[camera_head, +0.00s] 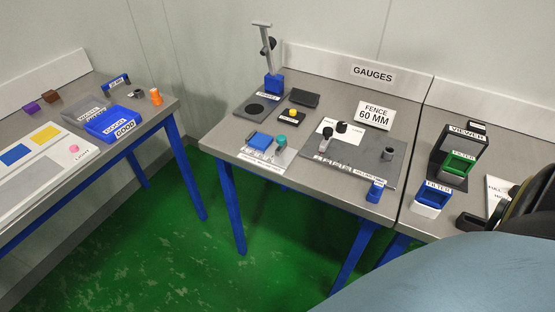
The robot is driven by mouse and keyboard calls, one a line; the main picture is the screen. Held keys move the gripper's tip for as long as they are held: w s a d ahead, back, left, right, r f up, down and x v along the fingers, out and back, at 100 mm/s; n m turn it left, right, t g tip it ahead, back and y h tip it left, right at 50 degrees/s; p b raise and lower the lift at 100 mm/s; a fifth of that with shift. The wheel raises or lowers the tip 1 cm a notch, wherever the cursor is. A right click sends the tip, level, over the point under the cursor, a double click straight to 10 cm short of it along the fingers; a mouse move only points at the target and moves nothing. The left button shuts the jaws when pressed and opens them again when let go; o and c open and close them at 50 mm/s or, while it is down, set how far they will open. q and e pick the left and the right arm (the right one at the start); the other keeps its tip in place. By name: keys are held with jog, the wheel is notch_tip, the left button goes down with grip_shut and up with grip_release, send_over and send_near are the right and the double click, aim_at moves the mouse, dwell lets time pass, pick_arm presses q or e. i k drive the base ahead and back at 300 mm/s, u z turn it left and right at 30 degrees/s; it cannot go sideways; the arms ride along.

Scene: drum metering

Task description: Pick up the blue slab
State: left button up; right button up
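A small flat blue slab (260,141) lies on the front left part of the middle table, on a pale labelled strip beside a teal-topped piece. Its top face is in plain view and nothing touches it from above. A flat blue square (14,154) also shows on a white panel on the left table; I cannot tell whether it is a loose piece or a printed patch. Neither of my grippers is in view.
The middle table (225,148) holds a gauge stand (273,84), a teal-topped piece (280,142), a grey plate (352,150) and a "FENCE 60 MM" sign (375,115). A blue GOOD tray (112,125) is on the left table. Green floor separates the tables. A large blue-grey shape covers the lower right.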

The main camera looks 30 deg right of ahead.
aim_at(261, 141)
jog(key=u, duration=0.3)
jog(key=k, duration=0.15)
jog(key=z, duration=1.2)
